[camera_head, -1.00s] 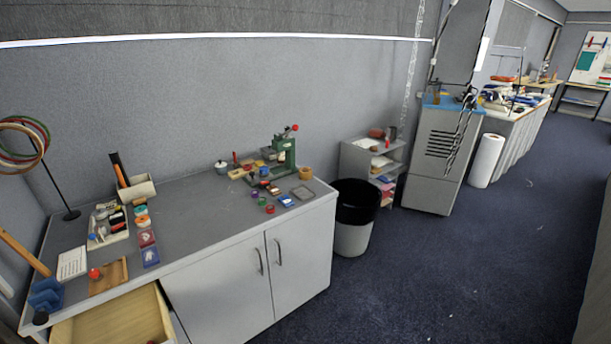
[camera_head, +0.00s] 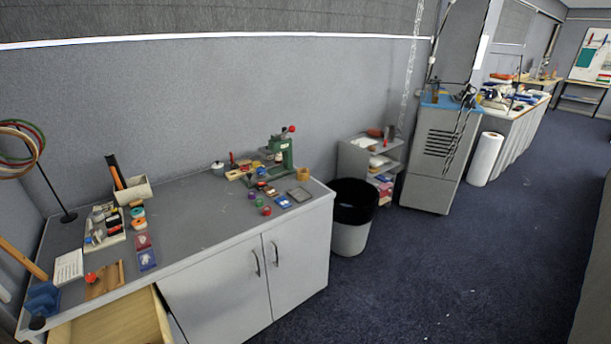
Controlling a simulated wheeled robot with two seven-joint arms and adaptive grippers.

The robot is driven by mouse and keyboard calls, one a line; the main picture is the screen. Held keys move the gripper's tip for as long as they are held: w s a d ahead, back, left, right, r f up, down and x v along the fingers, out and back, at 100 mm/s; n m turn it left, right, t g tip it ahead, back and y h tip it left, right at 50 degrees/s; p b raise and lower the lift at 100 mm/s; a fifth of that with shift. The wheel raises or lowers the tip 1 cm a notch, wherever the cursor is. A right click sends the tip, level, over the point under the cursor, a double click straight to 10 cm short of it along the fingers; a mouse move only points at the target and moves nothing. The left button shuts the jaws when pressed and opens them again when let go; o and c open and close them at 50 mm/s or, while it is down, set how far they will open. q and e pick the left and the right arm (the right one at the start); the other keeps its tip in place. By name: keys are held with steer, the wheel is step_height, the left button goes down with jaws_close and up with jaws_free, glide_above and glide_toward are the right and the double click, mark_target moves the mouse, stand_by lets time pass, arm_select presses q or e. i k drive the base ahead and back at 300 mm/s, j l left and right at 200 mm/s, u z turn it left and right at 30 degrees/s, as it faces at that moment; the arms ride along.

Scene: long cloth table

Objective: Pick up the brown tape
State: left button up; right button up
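A small tan-brown roll (camera_head: 303,174), which looks like the brown tape, sits at the far right end of the grey worktop (camera_head: 200,215). It stands close to the right of a green hand press (camera_head: 281,153) and behind a small square grey-brown tray (camera_head: 298,194). It is small in the picture, so its details cannot be made out. Neither of my grippers shows in this view, so where they are relative to the roll is not visible.
Small coloured rolls (camera_head: 266,210) lie near the worktop's front right. Boxes and a tool holder (camera_head: 134,191) fill its left part. An open drawer (camera_head: 115,322) juts out front left. A bin (camera_head: 352,215) stands right of the cabinet. Carpet (camera_head: 480,260) is clear.

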mark_target(303, 174)
steer(key=i+l+z, duration=0.2)
steer(key=i+l, duration=0.45)
steer(key=i+l+z, duration=0.2)
steer(key=i+l, duration=0.35)
steer(key=i, duration=0.25)
